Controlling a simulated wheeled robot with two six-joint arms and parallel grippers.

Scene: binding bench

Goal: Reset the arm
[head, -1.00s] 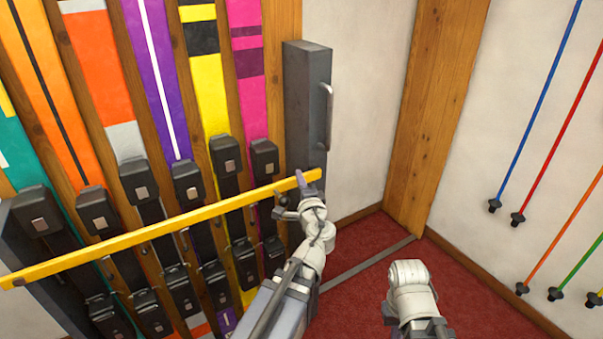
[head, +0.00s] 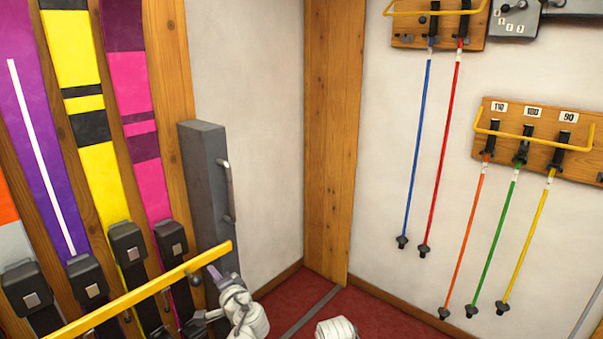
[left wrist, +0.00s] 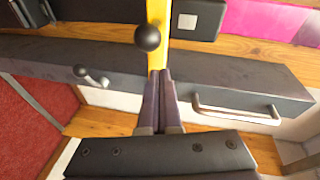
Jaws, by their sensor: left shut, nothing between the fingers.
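My left gripper (head: 214,274) is at the right end of a yellow bar (head: 130,300) that crosses in front of the skis. In the left wrist view its purple-grey fingers (left wrist: 159,82) are shut together with nothing between them. Their tips point at the yellow bar (left wrist: 158,18) and a black ball knob (left wrist: 148,38). I cannot tell whether the tips touch the bar. Only a white piece of my right arm shows at the bottom edge of the head view; its gripper is out of view.
A grey post (head: 205,185) with a handle (head: 228,190) stands right of the pink ski (head: 135,120). Ski poles hang from two wooden racks (head: 440,42) (head: 530,130) on the right wall. Red carpet (head: 300,300) shows in the corner.

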